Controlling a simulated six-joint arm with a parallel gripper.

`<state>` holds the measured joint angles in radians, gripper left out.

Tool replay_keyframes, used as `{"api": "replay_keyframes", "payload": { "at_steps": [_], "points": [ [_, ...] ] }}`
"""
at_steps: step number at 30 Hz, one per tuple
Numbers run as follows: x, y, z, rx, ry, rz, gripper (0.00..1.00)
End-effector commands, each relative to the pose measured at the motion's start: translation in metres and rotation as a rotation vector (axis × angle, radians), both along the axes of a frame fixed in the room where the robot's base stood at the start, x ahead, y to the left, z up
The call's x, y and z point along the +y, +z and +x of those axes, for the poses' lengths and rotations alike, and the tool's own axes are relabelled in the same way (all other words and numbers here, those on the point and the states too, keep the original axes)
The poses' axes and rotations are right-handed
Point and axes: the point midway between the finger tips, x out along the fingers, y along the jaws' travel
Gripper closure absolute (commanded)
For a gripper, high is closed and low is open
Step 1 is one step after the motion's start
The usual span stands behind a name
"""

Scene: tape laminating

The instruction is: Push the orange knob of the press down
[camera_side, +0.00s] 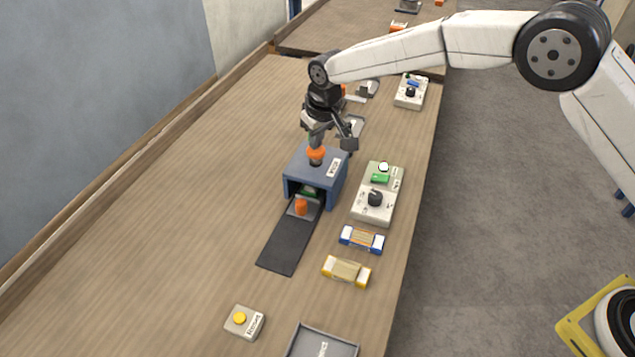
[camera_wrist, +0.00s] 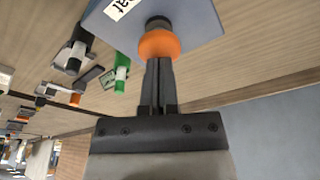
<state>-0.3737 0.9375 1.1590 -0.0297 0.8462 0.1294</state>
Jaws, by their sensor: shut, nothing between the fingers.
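The press is a blue-grey box (camera_side: 301,167) on the wooden table in the side view, with its top also in the wrist view (camera_wrist: 196,22). Its orange knob (camera_side: 316,155) sits on a dark stem on top; the knob is at the upper middle of the wrist view (camera_wrist: 159,44). My gripper (camera_wrist: 158,64) is shut and empty, and its fingertips are right at the knob. Whether they touch it I cannot tell. In the side view my gripper (camera_side: 316,142) is directly above the knob.
A dark strip (camera_side: 286,248) with an orange-topped slide (camera_side: 301,207) runs out of the press front. A control box (camera_side: 371,211) with a dial stands to the right. Blue (camera_side: 361,240) and yellow-ended (camera_side: 346,271) pieces lie nearer, with a yellow-button box (camera_side: 244,321). The table's left is clear.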

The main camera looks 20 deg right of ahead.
Motion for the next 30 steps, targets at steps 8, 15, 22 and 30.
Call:
{"api": "replay_keyframes", "payload": {
  "at_steps": [8, 15, 22, 30],
  "points": [
    [0.000, -0.006, 0.000, 0.001, 0.000, 0.000, 1.00],
    [0.000, -0.012, 0.000, 0.002, 0.000, -0.001, 1.00],
    [0.000, -0.012, 0.000, 0.001, 0.000, 0.000, 1.00],
    [0.000, -0.005, 0.000, -0.001, 0.000, 0.000, 1.00]
  ]
}}
